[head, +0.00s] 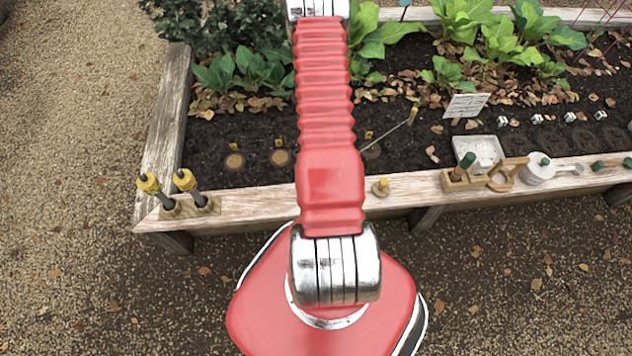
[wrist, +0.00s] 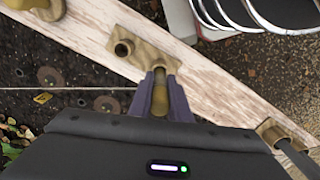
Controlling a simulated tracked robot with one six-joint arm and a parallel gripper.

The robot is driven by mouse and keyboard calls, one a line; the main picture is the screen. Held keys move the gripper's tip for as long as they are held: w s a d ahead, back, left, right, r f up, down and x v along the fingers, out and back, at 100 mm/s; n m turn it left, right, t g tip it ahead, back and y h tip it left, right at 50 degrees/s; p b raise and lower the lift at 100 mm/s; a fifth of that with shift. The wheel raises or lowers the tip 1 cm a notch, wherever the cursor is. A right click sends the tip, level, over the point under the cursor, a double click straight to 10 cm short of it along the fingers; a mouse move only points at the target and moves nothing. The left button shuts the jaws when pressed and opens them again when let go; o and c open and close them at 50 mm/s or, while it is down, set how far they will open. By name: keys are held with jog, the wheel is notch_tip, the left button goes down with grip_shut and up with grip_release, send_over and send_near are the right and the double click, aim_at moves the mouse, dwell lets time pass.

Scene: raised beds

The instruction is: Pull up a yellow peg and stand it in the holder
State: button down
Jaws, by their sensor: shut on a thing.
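My gripper (wrist: 160,82) is shut on a yellow peg (wrist: 160,102) in the wrist view. The peg's far end points at the wooden holder (wrist: 146,44) on the bed's plank edge. One open socket of the holder shows left of the peg; the fingers and peg cover its other end. I cannot tell whether the peg is in a socket or above it. In the head view my arm hides my gripper and most of the holder; one socket (head: 381,187) shows beside the arm. Another yellow peg (head: 412,115) leans in the soil with a string (head: 390,131) tied to it.
Two dark posts with yellow tops (head: 148,183) (head: 185,180) stand in blocks on the plank at left. Leafy plants (head: 470,30) fill the back.

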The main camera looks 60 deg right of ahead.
jog(key=c, duration=1.6)
grip_release()
jog(key=shift+o, duration=0.2)
jog(key=shift+r, duration=0.1)
jog(key=shift+r, duration=6.75)
jog(key=w+a+r+n+t, duration=0.1)
jog(key=a+r+t, duration=0.1)
jog(key=a+r, duration=0.8)
jog(key=w+a+r+n+t, duration=0.1)
jog(key=a+r+n, duration=0.1)
jog(key=a+r, duration=0.8)
jog(key=w+a+r+n+t, duration=0.1)
jog(key=a+r, duration=0.9)
jog(key=r, duration=1.2)
jog(key=shift+a+n+t, duration=0.25)
jog(key=shift+n+t, duration=0.35)
jog(key=shift+t, duration=0.2)
